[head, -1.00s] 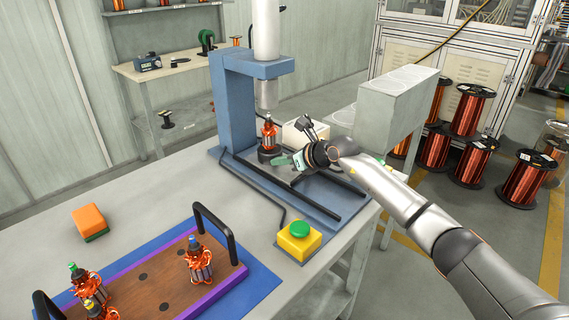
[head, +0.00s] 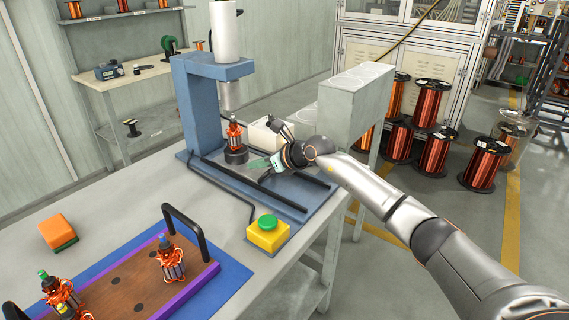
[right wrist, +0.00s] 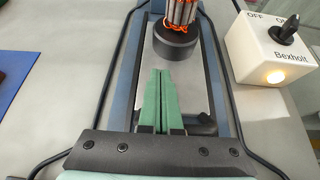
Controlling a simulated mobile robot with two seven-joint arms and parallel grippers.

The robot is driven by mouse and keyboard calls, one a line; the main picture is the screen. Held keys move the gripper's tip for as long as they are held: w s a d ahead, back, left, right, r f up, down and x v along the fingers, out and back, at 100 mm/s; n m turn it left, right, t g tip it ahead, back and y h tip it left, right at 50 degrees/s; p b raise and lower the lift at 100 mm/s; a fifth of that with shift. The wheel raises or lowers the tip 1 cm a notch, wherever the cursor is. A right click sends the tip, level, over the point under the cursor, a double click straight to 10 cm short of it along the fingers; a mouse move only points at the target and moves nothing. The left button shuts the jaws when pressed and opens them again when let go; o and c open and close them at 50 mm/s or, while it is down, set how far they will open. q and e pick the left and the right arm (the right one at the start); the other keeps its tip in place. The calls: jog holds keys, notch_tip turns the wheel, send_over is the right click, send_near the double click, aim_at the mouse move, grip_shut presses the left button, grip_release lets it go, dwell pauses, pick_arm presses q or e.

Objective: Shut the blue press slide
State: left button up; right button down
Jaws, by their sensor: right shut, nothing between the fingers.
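The blue press (head: 197,108) stands on the table, with its grey ram (head: 230,95) pointing down. Its slide (right wrist: 200,95) is a light plate between two dark rails. A black round holder (head: 236,155) on it carries an upright armature (head: 235,132) with orange copper windings, below the ram in the head view. The holder also shows at the top of the right wrist view (right wrist: 176,42). My right gripper (right wrist: 159,72) has green fingers pressed together, with nothing between them. It is low over the slide, on the near side of the holder. A dark knob (right wrist: 204,124) shows beside the fingers.
A yellow box with a green button (head: 268,232) stands at the table's front edge. A white switch box (right wrist: 268,50) with a lit lamp is beside the press. A wooden tray (head: 120,292) with armatures and an orange block (head: 58,231) are at left.

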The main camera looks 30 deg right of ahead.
jog(key=v, duration=1)
jog(key=shift+f+p, duration=0.2)
jog(key=shift+p, duration=0.15)
jog(key=shift+s+d, duration=0.1)
